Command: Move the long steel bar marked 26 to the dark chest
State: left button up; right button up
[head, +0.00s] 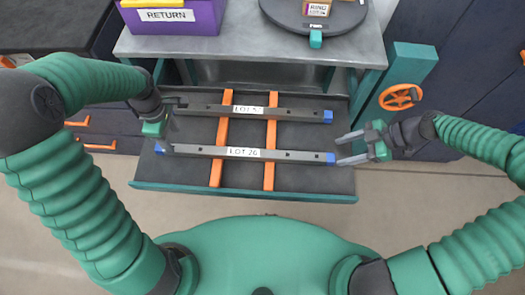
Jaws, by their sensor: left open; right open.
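The long steel bar marked LOT 26 (205,150) lies across two orange rails in an open, dark-lined drawer, with a blue cap at each end. A similar bar (195,108), whose lot number is hard to read, lies behind it. My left gripper (172,124) is open at the left ends of the bars; contact cannot be told. My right gripper (338,149) is open, its fingers pointing left at the right blue end of the LOT 26 bar. Dark cabinets stand at left (50,28) and right (455,45); I cannot tell which is the dark chest.
A grey worktop (225,46) above the drawer carries a purple RETURN bin (205,18) and a round dark turntable (345,18) with a small box on it. A teal panel with an orange handwheel (400,97) stands right of the drawer. Bare floor shows in front.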

aim_at(179, 148)
pick_arm(q)
notch_tip(179, 148, down, 7)
jog(key=shift+d+f, duration=0.15)
pick_arm(e)
jog(key=x, duration=0.7)
jog(key=shift+f, duration=0.15)
pick_arm(q)
jog(key=shift+f, duration=0.4)
pick_arm(e)
jog(key=shift+a+f, duration=0.25)
jog(key=shift+a, duration=0.15)
pick_arm(q)
jog(key=shift+r, duration=0.1)
pick_arm(e)
jog(key=shift+d, duration=0.15)
pick_arm(q)
jog(key=shift+d, duration=0.1)
jog(key=c, duration=0.3)
pick_arm(e)
jog(key=shift+d, duration=0.1)
jog(key=c, duration=0.3)
pick_arm(q)
grip_shut()
pick_arm(e)
grip_shut()
